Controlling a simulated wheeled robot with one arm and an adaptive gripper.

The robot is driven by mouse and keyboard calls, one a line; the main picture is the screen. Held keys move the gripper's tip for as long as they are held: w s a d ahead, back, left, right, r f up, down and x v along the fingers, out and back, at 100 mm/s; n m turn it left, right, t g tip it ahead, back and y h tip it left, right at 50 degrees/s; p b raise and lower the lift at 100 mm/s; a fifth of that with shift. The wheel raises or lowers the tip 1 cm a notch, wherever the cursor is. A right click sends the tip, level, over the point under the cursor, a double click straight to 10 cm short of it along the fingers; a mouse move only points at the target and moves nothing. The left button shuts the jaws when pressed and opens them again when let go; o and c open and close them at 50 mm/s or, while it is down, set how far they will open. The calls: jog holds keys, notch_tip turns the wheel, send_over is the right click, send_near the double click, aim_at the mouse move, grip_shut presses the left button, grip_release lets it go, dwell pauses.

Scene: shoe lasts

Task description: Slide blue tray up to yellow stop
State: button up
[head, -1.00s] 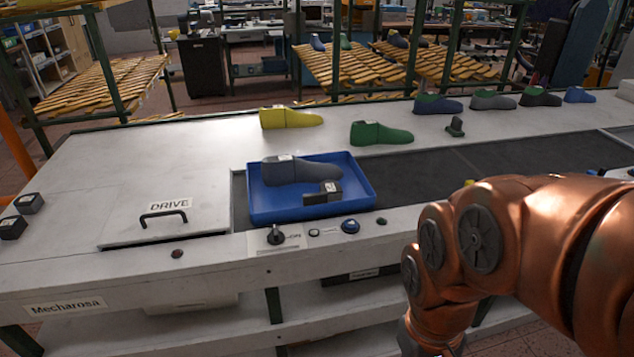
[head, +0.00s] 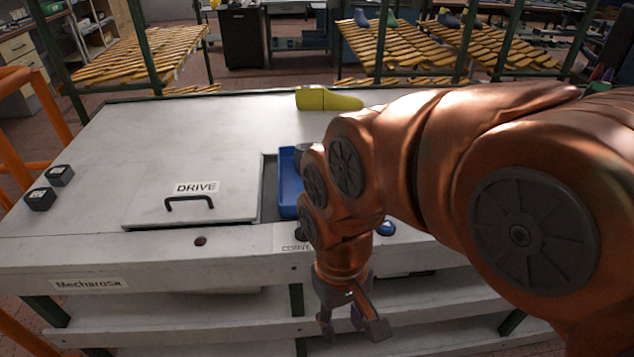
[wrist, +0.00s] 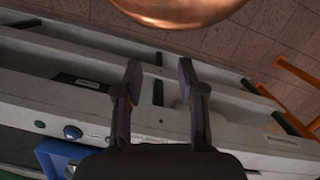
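The blue tray (head: 288,182) lies in the dark recess right of the DRIVE cover, mostly hidden behind my arm in the head view. Its corner also shows at the lower left of the wrist view (wrist: 52,158). A bit of the grey last in it shows beside my arm. My gripper (head: 352,326) hangs in front of the bench, below the front edge of its top, apart from the tray. The wrist view shows its two fingers (wrist: 160,72) spread with nothing between them. I cannot make out a yellow stop in either view.
A yellow shoe last (head: 328,99) stands on the bench top behind the tray. The DRIVE cover (head: 195,203) has a black handle. A blue button (head: 386,228) sits on the front panel. Two dark blocks (head: 40,199) are at the left. Lower shelves (head: 180,330) run below the bench top.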

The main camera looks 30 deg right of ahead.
jog(key=w+d+r+m+t+y, duration=0.1)
jog(key=w+d+r+m, duration=0.15)
jog(key=w+m, duration=0.45)
jog(key=w+d+r+m+y, duration=0.2)
jog(key=w+d+m, duration=0.1)
jog(key=w, duration=0.8)
jog(key=w+d+m, duration=0.3)
jog(key=d+m, duration=0.1)
jog(key=d, duration=0.1)
jog(key=w+d+f+m+t, duration=0.1)
jog(key=w+d+m, duration=0.2)
jog(key=d, duration=0.3)
jog(key=w+d+f+m+t, duration=0.1)
jog(key=w+d+m, duration=0.3)
jog(key=d, duration=0.2)
jog(key=shift+w+d+m+y, duration=0.2)
jog(key=shift+m+y, duration=0.1)
jog(key=shift+y, duration=0.1)
jog(key=shift+d, duration=0.2)
jog(key=shift+f+t, duration=0.2)
jog(key=shift+t, duration=0.1)
jog(key=p+x, duration=0.1)
jog(key=x, duration=0.5)
jog(key=shift+a+p, duration=0.15)
jog(key=shift+p, duration=0.15)
jog(key=shift+w+a+f, duration=0.1)
jog(key=shift+a+f, duration=0.1)
jog(key=shift+f, duration=0.4)
